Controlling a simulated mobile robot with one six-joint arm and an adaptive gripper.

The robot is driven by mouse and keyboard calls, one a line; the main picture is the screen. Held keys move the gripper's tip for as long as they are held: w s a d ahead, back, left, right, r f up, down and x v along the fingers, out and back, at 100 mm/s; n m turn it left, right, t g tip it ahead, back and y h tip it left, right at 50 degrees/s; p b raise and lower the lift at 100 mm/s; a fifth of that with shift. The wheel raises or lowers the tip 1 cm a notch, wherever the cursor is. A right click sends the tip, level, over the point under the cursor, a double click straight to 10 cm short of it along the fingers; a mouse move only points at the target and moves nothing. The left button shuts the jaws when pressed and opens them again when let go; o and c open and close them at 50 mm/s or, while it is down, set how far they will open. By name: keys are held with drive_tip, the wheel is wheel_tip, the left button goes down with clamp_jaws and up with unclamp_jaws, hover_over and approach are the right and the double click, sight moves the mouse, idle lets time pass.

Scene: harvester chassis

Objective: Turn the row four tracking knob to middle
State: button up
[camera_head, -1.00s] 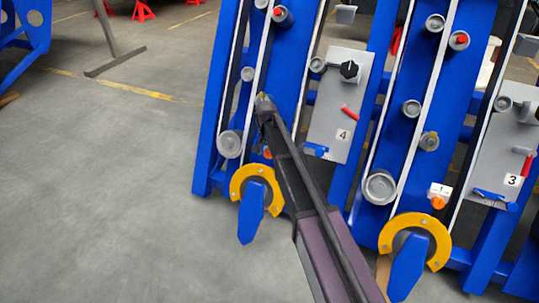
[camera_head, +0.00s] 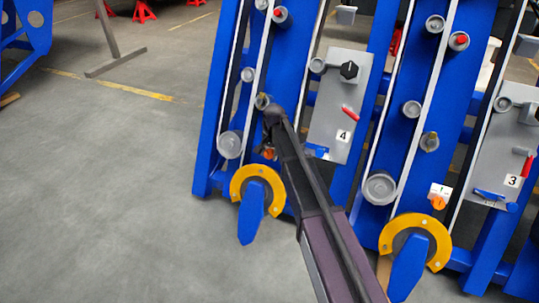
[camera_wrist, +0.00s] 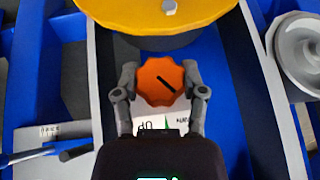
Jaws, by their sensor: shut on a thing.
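The orange knob (camera_wrist: 160,82) has a scalloped edge and a dark slanted line on its face, running from upper left to lower right in the wrist view. My gripper (camera_wrist: 160,80) is shut on it, one finger at each side. A white label (camera_wrist: 150,122) with upside-down print, partly hidden by my gripper, lies just below the knob in this view. In the head view the orange knob (camera_head: 268,153) shows small beside my arm, left of the grey panel marked 4 (camera_head: 328,125). My fingers are not clear there.
A yellow curved guard (camera_head: 250,172) with a blue pointed piece sits below the knob. A grey roller (camera_head: 230,144) is to its left. The row 3 unit (camera_head: 505,150) with another orange knob (camera_head: 439,202) stands to the right. Open floor (camera_head: 100,200) lies at left.

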drive_tip(key=m+y, duration=0.1)
drive_tip(key=t+y+b, duration=0.1)
drive_tip(key=m+t+y+b, duration=0.1)
drive_tip(key=shift+s+d+f+m+y, duration=0.1)
drive_tip(key=shift+s+f+m+y, duration=0.1)
drive_tip(key=shift+f+m+y, duration=0.1)
drive_tip(key=shift+w+r+m+t+y+b, duration=0.1)
drive_tip(key=shift+r+m+t+y+b, duration=0.1)
drive_tip(key=shift+m+t+y+b, duration=0.6)
drive_tip(key=o, duration=1.1)
drive_tip(key=shift+w, duration=0.1)
drive_tip(key=shift+o, duration=0.2)
drive_tip(key=shift+r, duration=0.1)
